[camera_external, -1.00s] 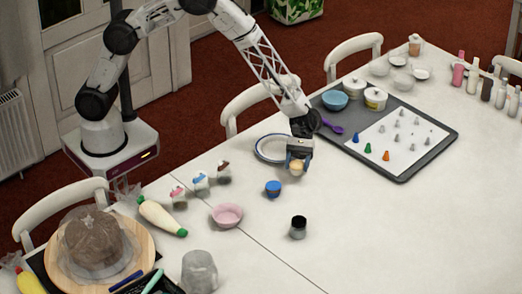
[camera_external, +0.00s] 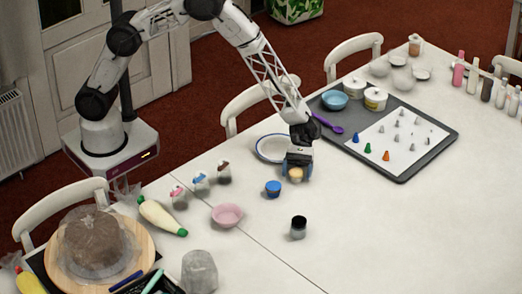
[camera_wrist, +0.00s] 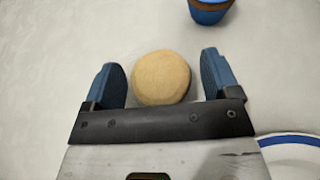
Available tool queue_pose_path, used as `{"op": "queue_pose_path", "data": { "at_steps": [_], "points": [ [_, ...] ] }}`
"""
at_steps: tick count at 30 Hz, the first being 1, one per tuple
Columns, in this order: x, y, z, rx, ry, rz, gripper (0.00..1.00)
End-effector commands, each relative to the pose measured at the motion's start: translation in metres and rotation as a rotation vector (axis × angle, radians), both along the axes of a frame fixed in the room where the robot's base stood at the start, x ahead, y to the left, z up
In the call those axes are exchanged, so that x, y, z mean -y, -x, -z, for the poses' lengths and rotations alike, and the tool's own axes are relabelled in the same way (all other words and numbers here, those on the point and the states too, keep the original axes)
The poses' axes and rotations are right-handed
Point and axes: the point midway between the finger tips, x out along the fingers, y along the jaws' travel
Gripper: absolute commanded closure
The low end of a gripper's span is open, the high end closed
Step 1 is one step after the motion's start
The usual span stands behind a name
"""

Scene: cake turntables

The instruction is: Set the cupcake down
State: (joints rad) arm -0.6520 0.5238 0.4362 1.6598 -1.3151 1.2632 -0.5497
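The cupcake, with a pale tan round top, (camera_external: 296,174) is on the white table in the external view, in front of the blue-rimmed plate. In the wrist view its top (camera_wrist: 161,77) lies between the two blue fingers of my gripper (camera_wrist: 163,78). A gap shows on each side, so the fingers do not touch it. My gripper (camera_external: 298,170) is open, low over the table and around the cupcake. The cupcake's lower part is mostly hidden, but it appears to rest upright on the table.
A blue cup-shaped item (camera_external: 273,188) stands close in front, also in the wrist view (camera_wrist: 210,8). The blue-rimmed plate (camera_external: 262,149) is just behind. A dark-lidded jar (camera_external: 299,227) and pink bowl (camera_external: 227,215) stand nearer.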

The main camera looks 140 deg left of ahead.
Motion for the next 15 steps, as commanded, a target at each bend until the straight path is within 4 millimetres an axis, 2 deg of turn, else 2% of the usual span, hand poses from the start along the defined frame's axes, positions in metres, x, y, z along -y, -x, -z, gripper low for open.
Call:
{"op": "queue_pose_path", "data": {
  "at_steps": [15],
  "points": [
    [-0.0051, 0.0032, -0.0051, 0.001, -0.001, -0.001, 0.17]
  ]
}}
